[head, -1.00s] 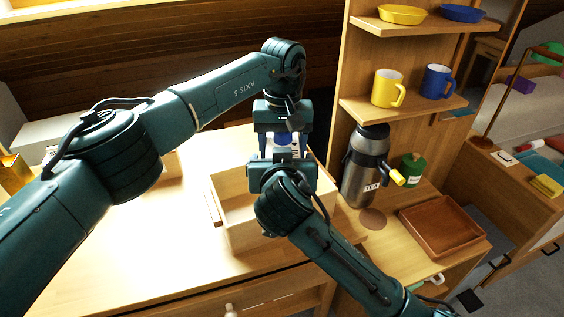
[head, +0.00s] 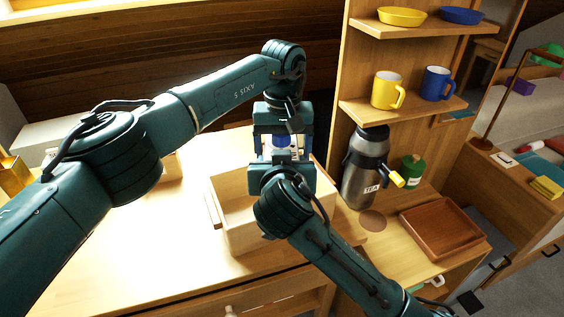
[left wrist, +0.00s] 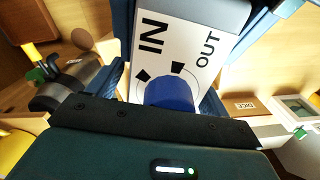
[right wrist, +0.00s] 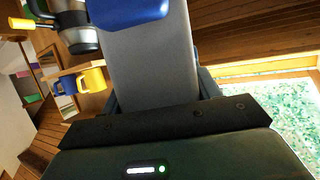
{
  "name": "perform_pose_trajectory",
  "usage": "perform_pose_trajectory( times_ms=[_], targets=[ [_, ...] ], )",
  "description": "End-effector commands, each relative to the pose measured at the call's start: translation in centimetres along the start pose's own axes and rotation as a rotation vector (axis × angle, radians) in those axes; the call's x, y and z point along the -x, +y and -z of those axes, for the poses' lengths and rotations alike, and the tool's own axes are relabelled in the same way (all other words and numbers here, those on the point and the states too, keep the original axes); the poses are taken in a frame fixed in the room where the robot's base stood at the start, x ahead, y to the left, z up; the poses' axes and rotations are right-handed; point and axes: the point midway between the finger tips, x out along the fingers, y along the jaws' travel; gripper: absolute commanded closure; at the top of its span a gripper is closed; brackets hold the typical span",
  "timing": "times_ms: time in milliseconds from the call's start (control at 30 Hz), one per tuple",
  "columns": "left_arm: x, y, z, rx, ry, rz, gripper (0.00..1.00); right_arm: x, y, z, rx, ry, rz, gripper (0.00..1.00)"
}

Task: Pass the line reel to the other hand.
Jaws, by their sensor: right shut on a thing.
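The line reel is a grey box with a white face marked IN and OUT and a blue knob. In the head view its blue knob (head: 283,141) shows between my two grippers, above the wooden box. My right gripper (head: 283,165) comes from below and is shut on the reel, whose grey body (right wrist: 150,62) fills the right wrist view. My left gripper (head: 282,150) reaches down from above, its fingers apart on either side of the reel. The labelled face (left wrist: 185,40) is close in front of the left wrist camera. The finger contacts are mostly hidden.
An open wooden box (head: 238,232) stands on the table under the grippers. To the right are a steel flask (head: 362,175), a green canister (head: 412,170) and a brown tray (head: 440,232). A yellow mug (head: 387,90) and a blue mug (head: 437,83) stand on the shelf. The table's left part is mostly clear.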

Motion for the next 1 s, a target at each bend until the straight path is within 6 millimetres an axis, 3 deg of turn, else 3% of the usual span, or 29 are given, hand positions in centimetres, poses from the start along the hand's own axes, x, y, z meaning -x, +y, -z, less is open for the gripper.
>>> perform_pose_trajectory(
  times_ms=[300,433,800,1000],
  targets=[
    [0.0,-0.1,0.0,0.0,0.0,0.002,0.13,0.0,0.1,0.1,-0.001,0.002,-0.001,0.67],
    [1.0,-0.1,0.1,0.0,0.002,0.002,0.13,0.0,0.1,0.1,-0.001,0.002,-0.002,0.67],
    [8.4,0.0,0.1,0.002,0.003,0.002,0.13,0.0,0.1,0.1,-0.001,0.002,-0.002,0.67],
    [11.2,0.0,0.1,0.001,0.001,0.001,0.13,0.0,0.1,0.1,-0.001,0.002,-0.002,0.67]
  ],
)
